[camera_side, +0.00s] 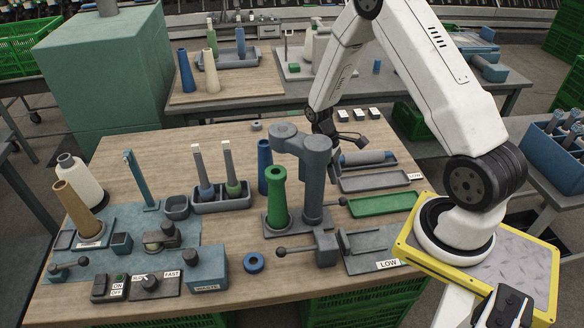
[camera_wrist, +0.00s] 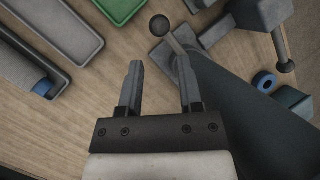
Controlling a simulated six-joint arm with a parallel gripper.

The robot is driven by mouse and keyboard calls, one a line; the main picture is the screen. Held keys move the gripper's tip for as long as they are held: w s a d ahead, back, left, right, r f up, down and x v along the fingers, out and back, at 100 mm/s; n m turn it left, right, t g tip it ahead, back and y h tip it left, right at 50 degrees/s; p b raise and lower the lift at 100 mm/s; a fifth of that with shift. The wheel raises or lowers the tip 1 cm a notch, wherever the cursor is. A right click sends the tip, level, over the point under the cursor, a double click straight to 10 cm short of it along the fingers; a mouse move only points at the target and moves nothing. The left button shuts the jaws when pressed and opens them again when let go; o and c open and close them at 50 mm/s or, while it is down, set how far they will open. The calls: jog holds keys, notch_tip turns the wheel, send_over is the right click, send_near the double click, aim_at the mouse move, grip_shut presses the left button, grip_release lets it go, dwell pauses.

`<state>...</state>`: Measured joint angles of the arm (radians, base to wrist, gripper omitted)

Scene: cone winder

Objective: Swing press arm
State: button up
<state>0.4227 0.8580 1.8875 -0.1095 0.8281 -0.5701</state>
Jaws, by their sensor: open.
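The grey press stands on its base at the table's centre right. Its swing arm (camera_side: 301,142) tops a round column (camera_side: 313,185) and reaches left over a green cone (camera_side: 277,200). A lever with a dark ball knob (camera_side: 342,201) sticks out to the column's right; the knob (camera_wrist: 160,25) also shows in the wrist view. My gripper (camera_side: 345,139) is behind and right of the swing arm, partly hidden by it. In the wrist view my gripper (camera_wrist: 159,64) is open and empty, with the knob's rod by its right fingertip; contact is unclear.
A green tray (camera_side: 382,205) and grey trays (camera_side: 374,182) lie right of the press. A blue cone (camera_side: 264,165) stands close behind the green cone. A second ball lever (camera_side: 281,252) and a blue ring (camera_side: 254,262) are in front.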

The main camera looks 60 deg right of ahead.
jog(key=shift+w, duration=0.1)
jog(key=c, duration=0.3)
jog(key=shift+w+d+r+m, duration=0.15)
jog(key=shift+r+m, duration=0.05)
jog(key=shift+m, duration=0.2)
grip_shut()
jog(key=w+d+r+m+t+y, duration=0.1)
jog(key=w+d+r+m+t, duration=0.1)
jog(key=w+r+m, duration=0.5)
jog(key=w+d+r+m+t+y, duration=0.2)
jog(key=w+r+m, duration=0.5)
jog(key=r+m, duration=0.6)
jog(key=shift+d+t, duration=0.4)
jog(key=shift+d, duration=0.25)
